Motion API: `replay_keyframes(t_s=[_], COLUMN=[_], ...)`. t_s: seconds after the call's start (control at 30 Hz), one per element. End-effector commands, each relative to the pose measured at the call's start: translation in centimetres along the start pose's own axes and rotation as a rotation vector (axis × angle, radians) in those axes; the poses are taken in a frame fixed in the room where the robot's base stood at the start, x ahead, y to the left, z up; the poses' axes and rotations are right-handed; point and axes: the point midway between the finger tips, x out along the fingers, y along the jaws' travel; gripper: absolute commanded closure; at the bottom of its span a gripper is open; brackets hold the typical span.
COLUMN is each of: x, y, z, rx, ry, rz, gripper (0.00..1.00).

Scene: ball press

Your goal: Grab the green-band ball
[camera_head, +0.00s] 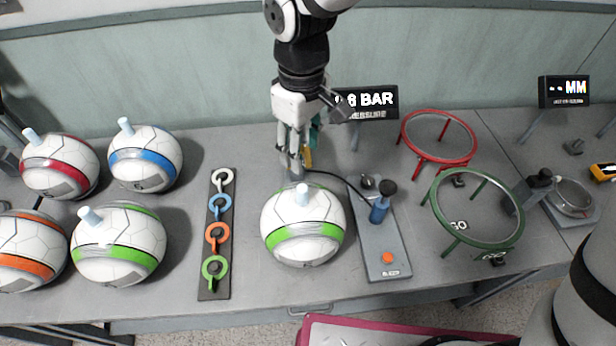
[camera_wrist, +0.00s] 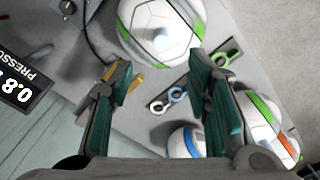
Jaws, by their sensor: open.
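A white ball with a green band (camera_head: 302,225) sits near the table's middle, a pale blue plug on top. In the wrist view this ball (camera_wrist: 162,28) is at the top, just beyond my fingertips. A second green-band ball (camera_head: 118,243) stands at the left among other balls; it also shows at the right of the wrist view (camera_wrist: 262,108). My gripper (camera_head: 295,160) points down behind the middle ball, on its wall side. In the wrist view my gripper (camera_wrist: 161,66) is open, with nothing held between its fingers.
Red-band (camera_head: 60,165), blue-band (camera_head: 145,158) and orange-band (camera_head: 25,250) balls stand at left. A strip of coloured rings (camera_head: 215,240) lies left of the middle ball. A pump plate (camera_head: 385,245), red hoop stand (camera_head: 438,137) and green hoop stand (camera_head: 478,212) are at right.

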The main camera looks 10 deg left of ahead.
Motion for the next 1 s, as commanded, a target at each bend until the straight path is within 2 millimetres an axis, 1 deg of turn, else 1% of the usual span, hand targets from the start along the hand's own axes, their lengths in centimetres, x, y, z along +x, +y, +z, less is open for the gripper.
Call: replay_keyframes(t_s=[0.2, 0.3, 0.4, 0.67, 0.87, 1.0], x=[4.0, 5.7, 7.0, 8.6, 11.2, 12.7], y=[-0.1, -0.1, 0.0, -0.2, -0.6, -0.4], z=[0.2, 0.1, 0.1, 0.1, 0.0, -0.1], rx=[0.001, 0.0, 0.002, 0.002, 0.001, 0.002], ry=[-0.006, -0.004, -0.003, -0.003, -0.004, -0.002], rz=[-0.003, -0.002, -0.001, -0.001, -0.002, 0.0], gripper=[0.56, 0.56, 0.56, 0.56, 0.56, 0.56])
